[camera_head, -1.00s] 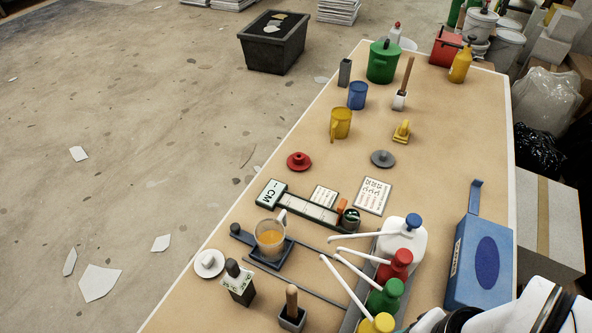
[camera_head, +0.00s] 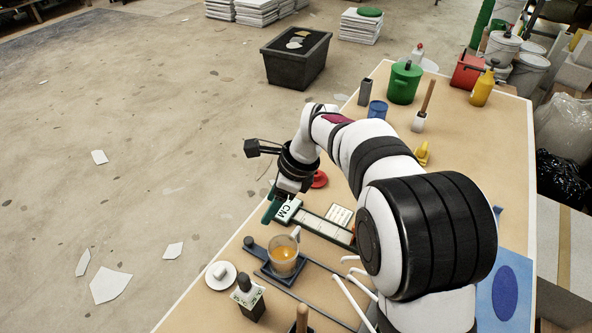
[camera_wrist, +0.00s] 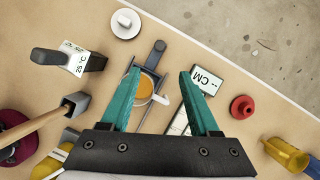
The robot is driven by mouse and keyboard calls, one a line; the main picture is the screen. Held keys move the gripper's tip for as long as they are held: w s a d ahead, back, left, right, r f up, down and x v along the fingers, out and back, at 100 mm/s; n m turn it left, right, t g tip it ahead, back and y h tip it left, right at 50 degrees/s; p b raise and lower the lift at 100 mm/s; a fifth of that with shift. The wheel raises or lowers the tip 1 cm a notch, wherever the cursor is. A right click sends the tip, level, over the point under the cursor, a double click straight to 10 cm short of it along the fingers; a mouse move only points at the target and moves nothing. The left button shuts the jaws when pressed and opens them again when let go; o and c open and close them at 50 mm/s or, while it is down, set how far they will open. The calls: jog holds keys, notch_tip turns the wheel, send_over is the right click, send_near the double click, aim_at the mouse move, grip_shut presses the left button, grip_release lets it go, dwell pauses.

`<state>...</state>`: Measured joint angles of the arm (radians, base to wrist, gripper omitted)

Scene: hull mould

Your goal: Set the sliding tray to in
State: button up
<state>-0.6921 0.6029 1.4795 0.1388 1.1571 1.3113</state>
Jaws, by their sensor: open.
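The sliding tray (camera_head: 262,271) is a dark blue-grey plate with a bar handle (camera_head: 252,246) pointing to the far left. A clear cup (camera_head: 284,256) of orange liquid stands on it, and dark rails run beside it. In the wrist view the tray's handle (camera_wrist: 157,52) and the cup (camera_wrist: 144,88) show between my finger lines. My gripper (camera_wrist: 160,72) has two teal fingers spread apart with nothing between them. In the head view my gripper (camera_head: 273,207) hangs near the CM display, beyond the tray, and does not touch the handle. The fingers are partly hidden there.
The CM gauge (camera_head: 287,211) lies beside the tray. A red knob (camera_head: 319,179) sits beyond the gauge. My arm hides much of the table's right side.

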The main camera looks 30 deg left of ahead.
aim_at(250, 240)
jog(key=x, duration=1.5)
jog(key=shift+f, duration=0.3)
jog(key=shift+c, duration=0.2)
grip_shut()
jog(key=shift+w, duration=0.1)
